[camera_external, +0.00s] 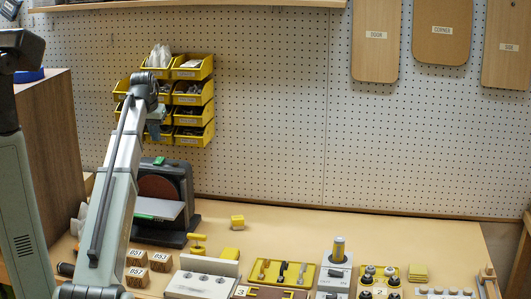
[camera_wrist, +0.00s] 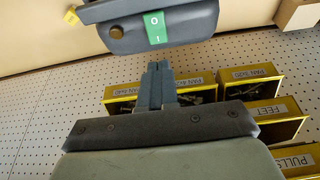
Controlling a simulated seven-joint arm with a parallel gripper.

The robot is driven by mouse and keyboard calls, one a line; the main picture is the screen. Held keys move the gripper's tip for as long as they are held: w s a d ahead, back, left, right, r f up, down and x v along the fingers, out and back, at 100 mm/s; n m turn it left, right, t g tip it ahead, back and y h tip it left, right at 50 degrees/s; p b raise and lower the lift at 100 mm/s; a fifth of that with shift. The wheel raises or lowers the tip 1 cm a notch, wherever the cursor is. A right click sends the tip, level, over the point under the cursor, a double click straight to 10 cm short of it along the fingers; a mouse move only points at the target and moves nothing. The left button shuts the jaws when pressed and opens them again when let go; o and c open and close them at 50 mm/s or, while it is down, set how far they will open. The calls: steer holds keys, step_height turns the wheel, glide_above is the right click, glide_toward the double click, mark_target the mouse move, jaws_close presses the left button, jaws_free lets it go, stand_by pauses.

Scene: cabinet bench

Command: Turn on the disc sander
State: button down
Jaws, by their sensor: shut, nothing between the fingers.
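The disc sander (camera_external: 181,180) stands on the bench at the left, a dark machine with a reddish-brown disc and a pale table. Its green switch (camera_external: 160,161) is on top. In the wrist view the switch (camera_wrist: 156,28) is a green plate marked O and I on the dark housing (camera_wrist: 190,22). I cannot tell its position. My gripper (camera_wrist: 158,66) is shut and empty, its fingertips pointing toward the switch with a small visible gap in the picture. In the external view my gripper (camera_external: 154,133) is above the sander, partly hidden by my arm.
Yellow bins (camera_external: 194,110) hang on the pegboard just behind my gripper. Wooden blocks marked 057 (camera_external: 160,262), a yellow clamp-like piece (camera_external: 197,242) and tool trays (camera_external: 281,273) lie on the bench. A wooden cabinet (camera_external: 50,140) stands left. The bench's back right is clear.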

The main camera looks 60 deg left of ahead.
mark_target(155, 159)
steer(key=shift+s+d+x, duration=0.1)
steer(key=shift+x, duration=1.55)
steer(key=shift+s+d+x, duration=0.15)
steer(key=shift+x, duration=1.5)
steer(key=shift+f, duration=0.15)
